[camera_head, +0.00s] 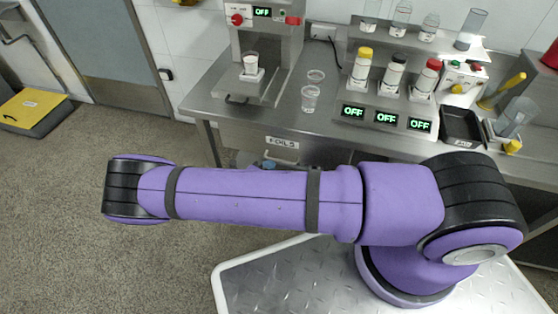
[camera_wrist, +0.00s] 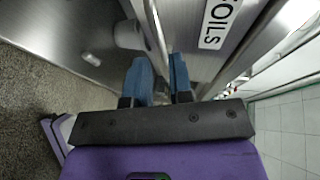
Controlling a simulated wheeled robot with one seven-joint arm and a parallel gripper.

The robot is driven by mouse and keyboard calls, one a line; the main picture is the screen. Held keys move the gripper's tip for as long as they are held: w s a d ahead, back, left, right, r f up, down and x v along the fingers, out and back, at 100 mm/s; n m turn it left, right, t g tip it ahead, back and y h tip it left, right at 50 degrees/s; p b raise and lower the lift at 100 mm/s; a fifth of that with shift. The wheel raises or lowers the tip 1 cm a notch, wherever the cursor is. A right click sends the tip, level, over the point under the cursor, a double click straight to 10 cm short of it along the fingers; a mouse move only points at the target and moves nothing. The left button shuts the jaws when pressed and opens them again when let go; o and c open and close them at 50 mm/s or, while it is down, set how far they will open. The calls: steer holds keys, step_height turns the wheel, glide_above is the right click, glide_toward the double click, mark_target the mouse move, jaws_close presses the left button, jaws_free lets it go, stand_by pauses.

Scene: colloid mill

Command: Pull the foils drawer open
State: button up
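The foils drawer (camera_head: 301,148) is under the steel bench, with a white label reading FOILS (camera_head: 282,142). The label (camera_wrist: 219,23) also shows close up in the wrist view. I cannot tell if the drawer is flush with the bench. A pale metal bar, likely the drawer handle (camera_wrist: 154,24), runs down toward the gap between the two blue fingers of my gripper (camera_wrist: 161,72). The fingers stand slightly apart at the bar. Whether they press on it is unclear. In the head view my purple arm hides most of the gripper and the handle.
The bench top (camera_head: 262,116) carries a dispenser (camera_head: 262,40) with a cup, clear cups (camera_head: 310,98), several capped bottles above OFF displays, and a black tray (camera_head: 461,127). A yellow-topped box (camera_head: 32,108) sits on the floor at left. Open floor lies left of the bench.

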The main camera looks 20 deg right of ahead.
mark_target(279, 160)
steer(key=shift+x, duration=2.95)
jaws_close()
